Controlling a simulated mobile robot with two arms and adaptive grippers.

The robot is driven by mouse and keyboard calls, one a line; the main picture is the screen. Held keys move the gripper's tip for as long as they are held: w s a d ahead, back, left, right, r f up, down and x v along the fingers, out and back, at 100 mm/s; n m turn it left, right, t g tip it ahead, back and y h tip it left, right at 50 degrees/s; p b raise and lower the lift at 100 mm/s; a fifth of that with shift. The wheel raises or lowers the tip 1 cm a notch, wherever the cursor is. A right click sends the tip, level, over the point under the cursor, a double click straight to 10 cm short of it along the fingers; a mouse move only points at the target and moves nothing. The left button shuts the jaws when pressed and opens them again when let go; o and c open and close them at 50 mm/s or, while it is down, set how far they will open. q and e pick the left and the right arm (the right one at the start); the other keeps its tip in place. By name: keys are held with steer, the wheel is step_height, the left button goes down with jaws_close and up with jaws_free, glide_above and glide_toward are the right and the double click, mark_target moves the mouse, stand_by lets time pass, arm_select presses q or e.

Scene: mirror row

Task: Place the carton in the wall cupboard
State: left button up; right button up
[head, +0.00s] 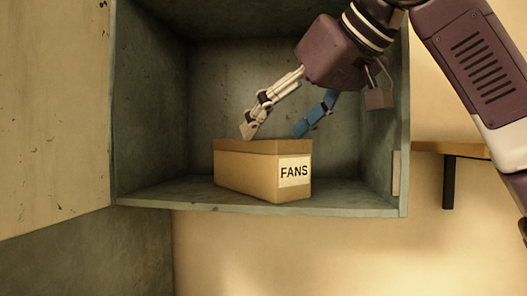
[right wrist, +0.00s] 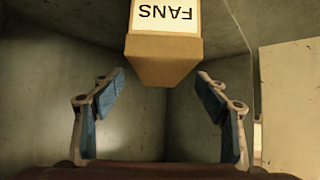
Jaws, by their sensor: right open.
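The tan carton (head: 245,172) with a white label reading FANS stands upright on the floor of the grey-green wall cupboard (head: 150,197), near its front edge. My right gripper (head: 275,131) is inside the cupboard, just above and behind the carton's top, with its fingers spread. In the right wrist view the carton (right wrist: 165,58) appears upside down at the top, beyond and between the open fingers (right wrist: 160,82). No finger is clearly seen pressing on it. My left gripper is not in view.
The cupboard door (head: 55,110) stands open at the left. The cupboard floor is bare on both sides of the carton. A small wooden shelf (head: 455,149) on a dark bracket is on the wall to the right. My right arm comes in from the upper right.

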steer(key=shift+v, duration=2.3)
